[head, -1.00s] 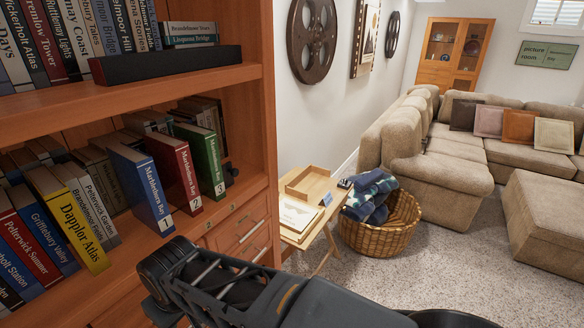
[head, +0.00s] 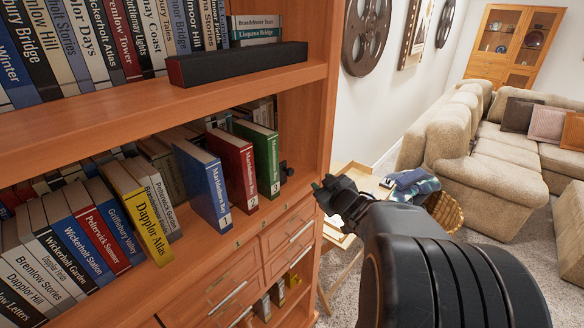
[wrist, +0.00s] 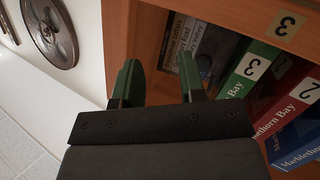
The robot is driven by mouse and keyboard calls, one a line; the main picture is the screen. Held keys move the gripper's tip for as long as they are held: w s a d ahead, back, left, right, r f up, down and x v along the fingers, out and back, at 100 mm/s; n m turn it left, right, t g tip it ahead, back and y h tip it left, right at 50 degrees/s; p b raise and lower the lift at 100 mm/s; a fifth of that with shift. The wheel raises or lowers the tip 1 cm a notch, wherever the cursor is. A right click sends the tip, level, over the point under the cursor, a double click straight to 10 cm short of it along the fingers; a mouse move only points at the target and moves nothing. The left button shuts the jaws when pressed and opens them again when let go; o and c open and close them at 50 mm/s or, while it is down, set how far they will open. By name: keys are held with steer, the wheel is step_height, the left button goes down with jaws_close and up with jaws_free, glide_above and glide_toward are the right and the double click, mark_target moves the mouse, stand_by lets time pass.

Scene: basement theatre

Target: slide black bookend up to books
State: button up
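My gripper (head: 328,190) is in front of the bookcase's right side post, near the height of this shelf. In the wrist view its two green-black fingers (wrist: 158,82) are apart with nothing gripped between them. Much of the bookend is hidden.
The bookcase's side post (head: 322,130) stands close to my gripper. A long black block (head: 240,63) lies on the shelf above. Several more books fill the shelf's left. A small wooden table (head: 345,240) and a basket (head: 446,212) stand right of the bookcase.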

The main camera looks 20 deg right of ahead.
mark_target(292, 173)
steer(key=s+a+r+n+t+y+p, duration=0.15)
steer(key=s+n+y, duration=0.25)
steer(key=y, duration=0.4)
steer(key=shift+g, duration=0.25)
steer(key=p+x, duration=0.2)
steer(key=x, duration=1.1)
steer(key=shift+f, duration=0.1)
steer(key=shift+s+d, duration=0.1)
jaws_close()
